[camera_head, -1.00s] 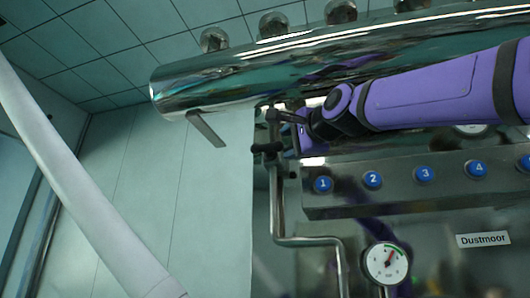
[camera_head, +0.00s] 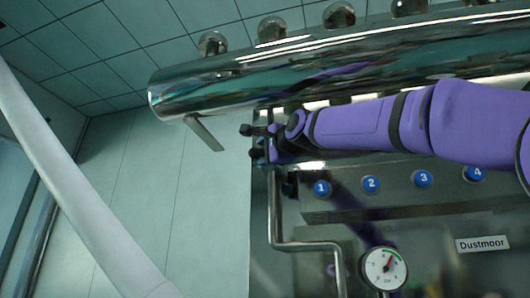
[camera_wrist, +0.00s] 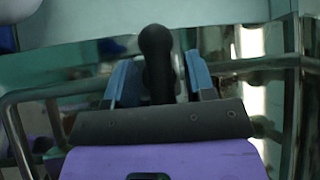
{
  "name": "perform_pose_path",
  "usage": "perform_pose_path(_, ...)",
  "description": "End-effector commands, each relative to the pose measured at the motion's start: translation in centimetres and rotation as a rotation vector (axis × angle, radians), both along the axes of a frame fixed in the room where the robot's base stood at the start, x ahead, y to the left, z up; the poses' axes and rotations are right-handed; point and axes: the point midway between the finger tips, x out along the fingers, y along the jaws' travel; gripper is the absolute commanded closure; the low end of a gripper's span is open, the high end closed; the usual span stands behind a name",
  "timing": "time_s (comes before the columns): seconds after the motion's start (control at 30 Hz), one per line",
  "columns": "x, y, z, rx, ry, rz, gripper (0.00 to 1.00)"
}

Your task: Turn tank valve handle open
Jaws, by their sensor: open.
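A black, round-ended handle (camera_wrist: 158,60), likely the tank valve handle, stands upright in the middle of the wrist view. My gripper (camera_wrist: 160,82) is open, with one blue-grey finger on each side of it. The handle is between the fingers; I cannot tell whether either touches it. In the head view my gripper (camera_head: 254,142) is at the upper end of a thin steel pipe (camera_head: 274,210), below the chrome cylinder. The handle cannot be told apart from the dark fingers there, and its base is hidden.
A large chrome cylinder (camera_head: 215,88) runs just above my arm, with a flat metal lever (camera_head: 204,133) hanging under its left end. Numbered blue buttons (camera_head: 371,184), a pressure gauge (camera_head: 385,267) and a label (camera_head: 482,244) are below my arm. A pale slanted tube (camera_head: 75,190) crosses the left side.

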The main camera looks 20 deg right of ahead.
Motion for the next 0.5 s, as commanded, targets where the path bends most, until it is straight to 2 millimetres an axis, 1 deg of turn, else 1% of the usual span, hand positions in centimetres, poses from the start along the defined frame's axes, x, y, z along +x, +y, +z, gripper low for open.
perform_pose_path(0.3, 0.22, 0.02, -0.01, 0.0, 0.001, 0.0, 0.51)
perform_pose_path(0.37, 0.22, 0.02, -0.01, 0.0, 0.001, 0.0, 0.64)
perform_pose_path(0.4, 0.22, 0.02, -0.01, 0.0, 0.001, 0.0, 0.73)
perform_pose_path(0.47, 0.21, 0.02, -0.01, 0.0, 0.001, 0.0, 0.87)
perform_pose_path(0.5, 0.21, 0.02, -0.02, 0.0, 0.001, 0.0, 0.96)
